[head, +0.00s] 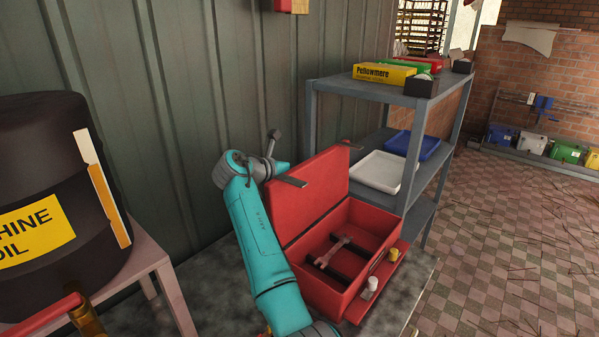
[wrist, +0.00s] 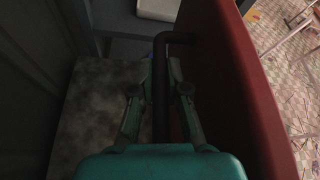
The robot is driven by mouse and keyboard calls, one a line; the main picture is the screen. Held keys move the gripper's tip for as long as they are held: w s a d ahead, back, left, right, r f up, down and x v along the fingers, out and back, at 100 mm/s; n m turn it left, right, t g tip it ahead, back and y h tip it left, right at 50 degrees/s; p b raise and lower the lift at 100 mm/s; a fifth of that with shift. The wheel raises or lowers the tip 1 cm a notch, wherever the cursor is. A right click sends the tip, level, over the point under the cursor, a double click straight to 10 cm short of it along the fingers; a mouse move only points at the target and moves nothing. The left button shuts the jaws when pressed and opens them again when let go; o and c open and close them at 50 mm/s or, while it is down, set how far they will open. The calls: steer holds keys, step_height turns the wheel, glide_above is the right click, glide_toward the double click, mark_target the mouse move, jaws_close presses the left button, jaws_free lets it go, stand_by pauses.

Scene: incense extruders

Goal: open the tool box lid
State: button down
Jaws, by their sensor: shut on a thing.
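The red tool box (head: 340,295) stands on a grey-topped bench in the head view. Its lid (head: 318,188) is raised and stands steeply up at the back, so the inside shows. A wrench (head: 331,252) and a dark bar lie inside. In the wrist view the lid (wrist: 225,75) is a red panel seen nearly edge-on. A dark bent handle (wrist: 160,95) runs beside it. My gripper (wrist: 161,75) has its fingers closed around this handle. In the head view my arm reaches up left of the box, and the fingertips are hidden behind the lid.
A grey shelf (head: 312,125) stands right behind the box, with a white tray (head: 380,172) and a blue tray (head: 412,145). A corrugated wall (head: 190,80) is close behind my arm. A black oil drum (head: 60,170) stands at left. The tiled floor at right is open.

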steer(key=c, duration=1.2)
jaws_free()
steer(key=v, duration=1.2)
